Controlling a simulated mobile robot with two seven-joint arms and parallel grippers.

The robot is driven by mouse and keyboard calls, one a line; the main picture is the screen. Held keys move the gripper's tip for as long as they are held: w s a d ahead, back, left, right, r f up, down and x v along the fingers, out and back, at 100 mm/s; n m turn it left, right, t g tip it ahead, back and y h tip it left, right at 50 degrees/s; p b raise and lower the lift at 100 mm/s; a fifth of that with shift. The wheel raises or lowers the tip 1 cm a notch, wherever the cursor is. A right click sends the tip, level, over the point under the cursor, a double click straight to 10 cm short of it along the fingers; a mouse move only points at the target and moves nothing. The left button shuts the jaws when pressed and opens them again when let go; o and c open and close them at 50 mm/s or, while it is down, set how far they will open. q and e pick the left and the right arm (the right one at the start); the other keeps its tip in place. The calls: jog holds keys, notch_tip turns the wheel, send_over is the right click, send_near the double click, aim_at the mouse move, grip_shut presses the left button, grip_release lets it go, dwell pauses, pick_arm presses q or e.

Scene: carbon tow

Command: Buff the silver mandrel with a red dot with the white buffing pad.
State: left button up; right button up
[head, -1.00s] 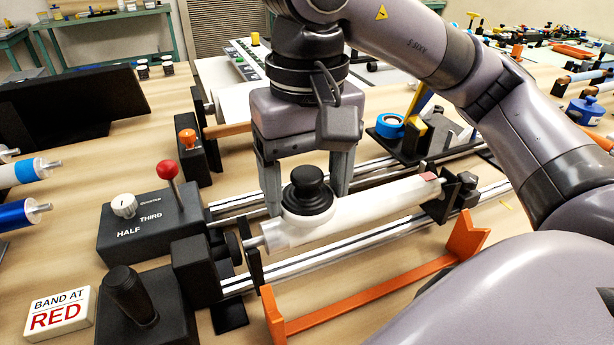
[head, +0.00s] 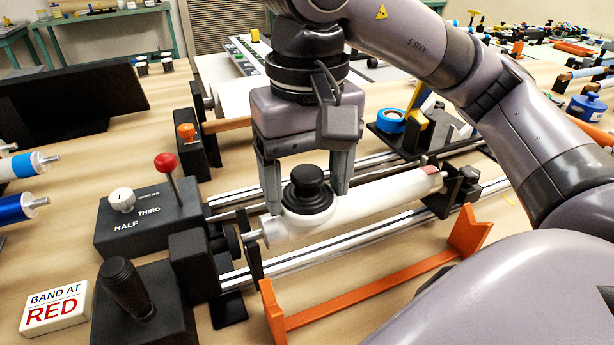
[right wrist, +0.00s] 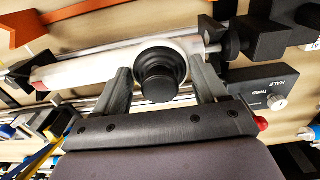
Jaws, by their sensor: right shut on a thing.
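The buffing pad (head: 308,183) has a round black knob on a white base. It rests on top of the left end of a pale white mandrel (head: 385,200), which lies across the two rails between black end supports. A small red patch (head: 429,170) marks the mandrel's right end; the body looks white rather than silver. My right gripper (head: 306,203) is shut on the pad, one finger on each side of the knob. In the right wrist view the knob (right wrist: 161,74) shows between the fingers, over the mandrel (right wrist: 85,72). My left gripper is not in view.
A black control box (head: 150,220) with a red-topped lever and white dial stands left of the mandrel. A "BAND AT RED" sign (head: 55,308) lies front left. An orange cradle (head: 375,284) lies in front of the rails. Blue tape (head: 391,121) sits behind them.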

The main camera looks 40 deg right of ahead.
jog(key=o, duration=0.8)
jog(key=shift+c, duration=0.2)
jog(key=shift+r+p, duration=0.35)
jog(key=c, duration=0.7)
jog(key=shift+c, duration=0.2)
